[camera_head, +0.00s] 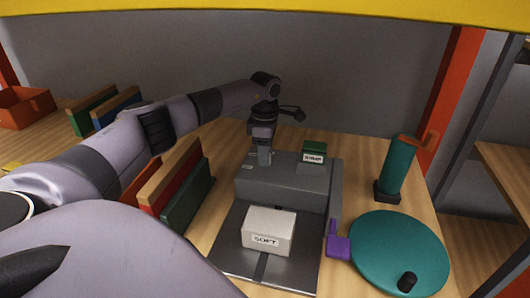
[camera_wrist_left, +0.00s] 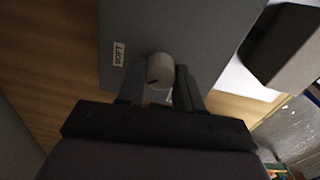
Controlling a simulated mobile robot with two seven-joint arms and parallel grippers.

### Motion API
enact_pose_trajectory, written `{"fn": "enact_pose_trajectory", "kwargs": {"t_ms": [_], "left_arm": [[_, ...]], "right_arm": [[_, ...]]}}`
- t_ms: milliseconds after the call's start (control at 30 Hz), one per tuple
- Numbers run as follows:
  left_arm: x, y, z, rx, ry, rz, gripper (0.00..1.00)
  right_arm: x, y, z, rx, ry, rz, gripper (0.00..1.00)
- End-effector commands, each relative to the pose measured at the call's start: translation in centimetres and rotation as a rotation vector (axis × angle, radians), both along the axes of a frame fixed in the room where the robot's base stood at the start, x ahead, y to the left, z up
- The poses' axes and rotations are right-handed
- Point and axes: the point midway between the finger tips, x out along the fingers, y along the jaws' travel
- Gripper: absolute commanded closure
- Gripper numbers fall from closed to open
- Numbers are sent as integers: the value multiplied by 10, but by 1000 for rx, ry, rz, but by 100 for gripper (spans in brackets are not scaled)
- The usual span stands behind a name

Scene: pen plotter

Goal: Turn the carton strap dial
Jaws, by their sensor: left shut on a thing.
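The grey strapping machine (camera_head: 275,182) stands on the wooden table. A white carton (camera_head: 268,230) with a label reading "SOFT" sits on the dark plate in front of it. My left gripper (camera_head: 264,157) points down at the machine's top left and hides the dial in the head view. In the left wrist view, the round light-grey dial (camera_wrist_left: 160,70) with a dark mark on its face sits between the fingers of my left gripper (camera_wrist_left: 160,88), which is shut on it. A small "SOFT" label (camera_wrist_left: 119,54) is on the surface beside the dial. My right gripper is not seen.
A green block (camera_head: 314,147) with a white label stands on the machine's top right. A teal disc (camera_head: 398,250), a purple piece (camera_head: 338,243) and a teal cylinder with an orange crank (camera_head: 398,166) are to the right. Coloured boards (camera_head: 185,185) stand to the left.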

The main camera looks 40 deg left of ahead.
Motion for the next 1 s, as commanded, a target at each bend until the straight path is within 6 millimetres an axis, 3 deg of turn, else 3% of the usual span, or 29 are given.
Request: {"fn": "enact_pose_trajectory", "kwargs": {"t_ms": [500, 1000], "left_arm": [[1, 0, 1, -1, -4, -459, 95], [1, 0, 2, -2, -5, -673, 95]], "right_arm": [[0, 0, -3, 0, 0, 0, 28], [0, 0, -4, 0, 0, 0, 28]]}}
